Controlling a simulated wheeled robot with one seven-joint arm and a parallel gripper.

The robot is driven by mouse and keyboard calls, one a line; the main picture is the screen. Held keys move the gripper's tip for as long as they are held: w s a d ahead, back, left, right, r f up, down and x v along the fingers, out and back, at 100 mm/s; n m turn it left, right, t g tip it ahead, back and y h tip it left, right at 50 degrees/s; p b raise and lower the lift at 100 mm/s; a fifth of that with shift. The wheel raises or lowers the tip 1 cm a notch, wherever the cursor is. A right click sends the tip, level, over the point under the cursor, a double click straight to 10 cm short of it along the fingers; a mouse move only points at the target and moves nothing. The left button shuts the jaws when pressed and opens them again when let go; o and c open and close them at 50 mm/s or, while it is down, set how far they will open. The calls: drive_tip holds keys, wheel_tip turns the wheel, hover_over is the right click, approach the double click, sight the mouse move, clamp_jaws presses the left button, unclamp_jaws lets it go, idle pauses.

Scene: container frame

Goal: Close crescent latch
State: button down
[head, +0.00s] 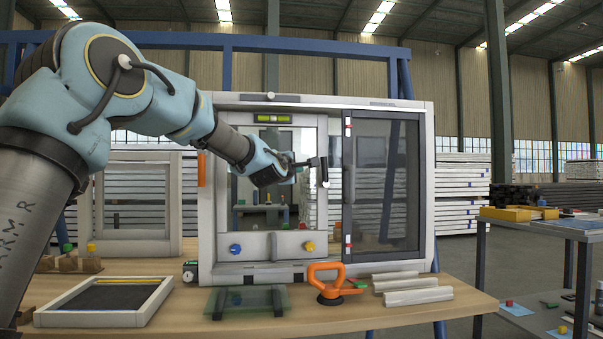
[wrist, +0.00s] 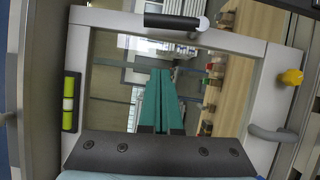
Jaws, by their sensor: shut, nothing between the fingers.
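The crescent latch shows as a short black bar with a white round end on the right stile of the left sash (head: 222,215). In the head view the latch (head: 325,172) stands about upright, its white end down. In the wrist view the latch (wrist: 172,22) lies across the top, its white end to the right. My gripper (head: 313,162) points right towards it, at about its height. In the wrist view my gripper's teal fingers (wrist: 162,72) are together and empty, below the latch in the picture and apart from it there. Contact cannot be judged from the head view.
A green level (head: 272,118) sits on the sash's top rail. A blue knob (head: 235,248) and a yellow knob (head: 309,247) are on its bottom rail. The dark right panel (head: 385,185) is beside the latch. An orange suction lifter (head: 328,283) stands on the bench in front.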

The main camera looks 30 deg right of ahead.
drive_tip(key=shift+b+v, duration=0.5)
drive_tip(key=shift+v, duration=2)
